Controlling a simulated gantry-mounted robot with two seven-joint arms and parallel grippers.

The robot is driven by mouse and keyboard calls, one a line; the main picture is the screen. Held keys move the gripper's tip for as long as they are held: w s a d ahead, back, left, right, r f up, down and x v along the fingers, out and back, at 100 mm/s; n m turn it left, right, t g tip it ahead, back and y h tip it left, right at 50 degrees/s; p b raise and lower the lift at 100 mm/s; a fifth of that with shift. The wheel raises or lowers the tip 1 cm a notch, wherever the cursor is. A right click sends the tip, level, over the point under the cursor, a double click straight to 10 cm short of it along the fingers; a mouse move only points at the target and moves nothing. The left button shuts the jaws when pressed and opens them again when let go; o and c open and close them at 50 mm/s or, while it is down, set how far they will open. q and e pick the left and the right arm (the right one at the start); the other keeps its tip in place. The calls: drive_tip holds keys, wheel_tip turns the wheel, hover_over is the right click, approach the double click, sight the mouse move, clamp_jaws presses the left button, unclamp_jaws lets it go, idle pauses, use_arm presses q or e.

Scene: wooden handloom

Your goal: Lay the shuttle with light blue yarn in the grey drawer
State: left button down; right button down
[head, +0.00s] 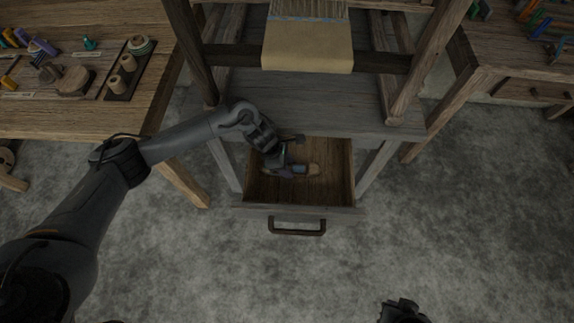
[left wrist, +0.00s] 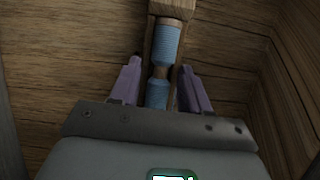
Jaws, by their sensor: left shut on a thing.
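The wooden shuttle with light blue yarn (head: 301,169) is within the open grey drawer (head: 298,213), with its wooden end pointing right in the head view. My left gripper (head: 285,171) reaches down into the drawer and is shut on the shuttle. In the left wrist view the shuttle (left wrist: 165,42) runs between the purple fingers of the left gripper (left wrist: 158,75). I cannot tell whether it touches the wooden drawer floor. My right gripper (head: 402,311) shows only partly at the bottom edge, far from the drawer, and its jaws are unclear.
The loom (head: 308,45) with cream cloth stands above the drawer. The drawer's dark handle (head: 297,226) faces the front. A left table (head: 120,112) holds spools and tools; a right table (head: 520,63) holds coloured items. The drawer holds nothing else that I can see.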

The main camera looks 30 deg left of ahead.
use_arm(q)
drive_tip(key=shift+w, duration=0.1)
drive_tip(key=shift+f, duration=0.1)
drive_tip(key=c, duration=0.5)
unclamp_jaws()
drive_tip(key=shift+r, duration=0.3)
drive_tip(key=p+v, duration=0.4)
drive_tip(key=v, duration=0.8)
drive_tip(key=shift+f, duration=0.1)
